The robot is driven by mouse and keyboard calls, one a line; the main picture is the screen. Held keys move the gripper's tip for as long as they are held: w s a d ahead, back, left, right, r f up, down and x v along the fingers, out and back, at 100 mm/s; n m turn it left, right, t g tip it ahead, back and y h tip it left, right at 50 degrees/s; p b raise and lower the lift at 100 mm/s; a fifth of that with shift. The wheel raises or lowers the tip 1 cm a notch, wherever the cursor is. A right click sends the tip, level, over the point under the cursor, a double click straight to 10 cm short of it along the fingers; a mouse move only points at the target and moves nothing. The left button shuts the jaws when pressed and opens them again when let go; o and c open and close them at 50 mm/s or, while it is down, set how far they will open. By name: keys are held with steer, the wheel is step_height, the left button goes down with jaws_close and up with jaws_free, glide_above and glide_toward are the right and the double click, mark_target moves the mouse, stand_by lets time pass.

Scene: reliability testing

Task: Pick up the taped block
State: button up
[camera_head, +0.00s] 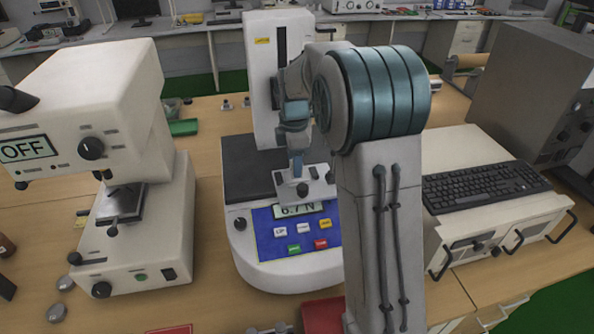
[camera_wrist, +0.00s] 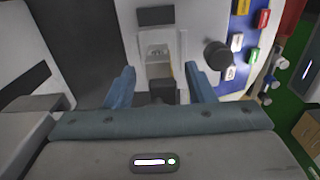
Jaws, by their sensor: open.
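My gripper (camera_wrist: 157,76) shows in the wrist view with its two blue fingers spread apart. Between and beyond them is a pale, narrow piece with a greyish block-like part (camera_wrist: 158,71) and a small yellow edge. I cannot tell whether this is the taped block or a part of the machine. In the head view my gripper (camera_head: 303,188) is over the front of the white test machine (camera_head: 285,272), just above its display. My arm and gripper hide part of the machine there, and no taped block shows clearly.
The machine has a dark platform (camera_head: 243,168), an upright column (camera_head: 262,85) and a blue button panel (camera_head: 285,238). A second white instrument (camera_head: 135,235) reading OFF stands at left. A keyboard (camera_head: 485,186) on a white unit is at right. A green object (camera_head: 183,127) lies behind.

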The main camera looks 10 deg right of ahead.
jaws_close()
